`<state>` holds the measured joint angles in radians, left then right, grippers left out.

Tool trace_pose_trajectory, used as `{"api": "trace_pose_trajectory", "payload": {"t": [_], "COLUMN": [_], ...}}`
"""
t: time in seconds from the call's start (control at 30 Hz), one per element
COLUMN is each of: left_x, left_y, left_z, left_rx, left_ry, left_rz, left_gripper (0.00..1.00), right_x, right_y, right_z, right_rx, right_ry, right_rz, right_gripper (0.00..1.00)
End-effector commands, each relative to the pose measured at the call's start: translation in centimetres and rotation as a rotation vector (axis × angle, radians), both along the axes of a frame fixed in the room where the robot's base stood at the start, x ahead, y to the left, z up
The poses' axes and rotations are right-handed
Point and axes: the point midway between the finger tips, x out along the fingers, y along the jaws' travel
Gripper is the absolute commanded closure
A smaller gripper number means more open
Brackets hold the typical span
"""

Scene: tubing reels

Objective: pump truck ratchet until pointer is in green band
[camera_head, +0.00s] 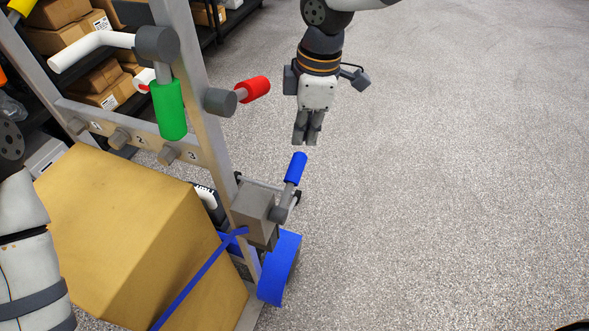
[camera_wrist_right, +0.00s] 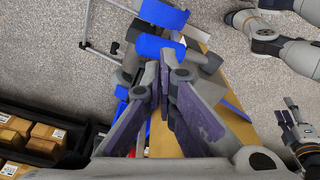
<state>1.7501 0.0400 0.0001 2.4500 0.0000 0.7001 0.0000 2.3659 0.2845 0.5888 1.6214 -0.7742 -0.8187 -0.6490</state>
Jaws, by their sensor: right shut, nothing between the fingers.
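My right gripper (camera_head: 306,142) is shut and empty, pointing down just above the blue ratchet handle (camera_head: 295,168). A small gap shows between them in the head view. In the right wrist view, my fingertips (camera_wrist_right: 159,72) are close to the blue handle (camera_wrist_right: 160,47). The handle tilts up from the grey ratchet box (camera_head: 253,208) on the truck's frame (camera_head: 205,110). A blue strap (camera_head: 195,280) runs from the box across the carton (camera_head: 120,220).
A green grip (camera_head: 169,108) and a red grip (camera_head: 253,88) stick out from the frame above the ratchet. Shelves with cartons (camera_head: 100,85) stand at the back left. The floor at right is clear.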

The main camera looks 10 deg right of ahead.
Motion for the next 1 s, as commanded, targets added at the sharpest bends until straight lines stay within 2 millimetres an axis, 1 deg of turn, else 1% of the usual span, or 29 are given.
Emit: {"api": "trace_pose_trajectory", "payload": {"t": [0.17, 0.4, 0.6, 0.77, 1.0], "left_x": [-0.3, -1.8, -2.7, -3.0, -2.9], "left_y": [0.0, 0.0, 0.0, 0.0, 0.0], "left_z": [-0.3, -1.7, -2.6, -2.9, -2.9], "left_rx": [0.0, 0.001, 0.0, 0.001, 0.001], "left_ry": [0.011, 0.063, 0.096, 0.104, 0.103], "left_rz": [0.0, 0.0, -0.001, -0.001, -0.002], "left_gripper": [0.54, 0.54, 0.54, 0.54, 0.54], "right_x": [0.0, -0.1, 0.0, 0.1, 0.1], "right_y": [0.0, 0.3, 0.6, 0.7, 0.7], "right_z": [-0.8, -4.4, -6.6, -7.1, -7.0], "right_rx": [0.0, -0.001, 0.0, 0.0, 0.0], "right_ry": [0.004, 0.012, 0.008, 0.003, -0.001], "right_rz": [0.001, 0.001, 0.002, 0.001, 0.001], "right_gripper": [1.0, 1.0, 1.0, 1.0, 1.0]}}
